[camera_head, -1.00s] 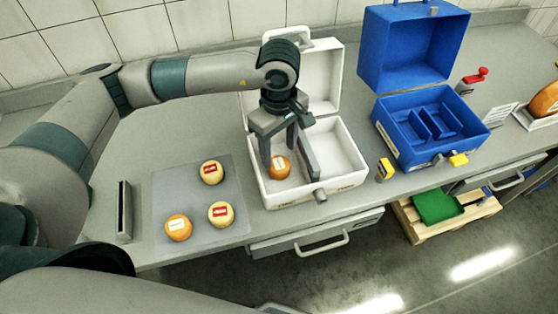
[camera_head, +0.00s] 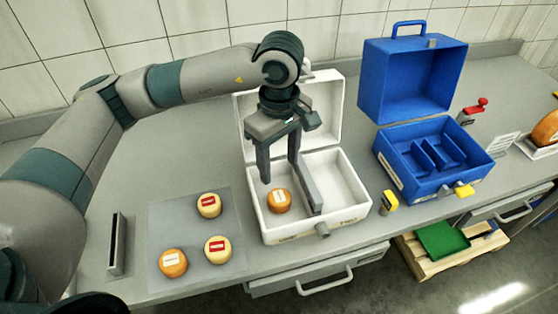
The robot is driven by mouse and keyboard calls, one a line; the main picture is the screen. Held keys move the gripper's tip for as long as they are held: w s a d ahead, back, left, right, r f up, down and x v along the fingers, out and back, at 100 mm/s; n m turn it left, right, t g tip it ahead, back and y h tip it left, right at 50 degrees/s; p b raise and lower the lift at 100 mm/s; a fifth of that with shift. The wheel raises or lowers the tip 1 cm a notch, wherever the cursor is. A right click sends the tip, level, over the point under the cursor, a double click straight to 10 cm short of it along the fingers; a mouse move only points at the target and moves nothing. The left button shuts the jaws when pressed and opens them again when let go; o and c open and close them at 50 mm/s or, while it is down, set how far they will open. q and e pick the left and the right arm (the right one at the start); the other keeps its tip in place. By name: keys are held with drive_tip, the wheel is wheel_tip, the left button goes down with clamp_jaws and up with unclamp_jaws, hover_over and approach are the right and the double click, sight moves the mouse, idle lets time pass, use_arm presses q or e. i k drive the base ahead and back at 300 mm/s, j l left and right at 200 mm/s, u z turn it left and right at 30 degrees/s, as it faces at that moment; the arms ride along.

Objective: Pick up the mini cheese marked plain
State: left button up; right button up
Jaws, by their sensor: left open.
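An orange mini cheese (camera_head: 279,201) with a white label sits in the left compartment of the open white case (camera_head: 344,222). My left gripper (camera_head: 280,170) is open and empty, pointing down just above and behind that cheese. On the grey mat (camera_head: 165,215) lie another orange cheese with a white label (camera_head: 173,263) and two pale yellow cheeses with red labels, one at the back (camera_head: 209,206) and one at the front right (camera_head: 217,250). The label words are too small to read. My right gripper is not in view.
An open blue case (camera_head: 432,150) with dividers stands to the right, with a small yellow object (camera_head: 389,202) near its front left corner. The white case's raised lid (camera_head: 325,110) stands behind my gripper. A dark upright holder (camera_head: 117,243) stands left of the mat.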

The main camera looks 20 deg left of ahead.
sight(209, 205)
drive_tip(key=u, duration=1.2)
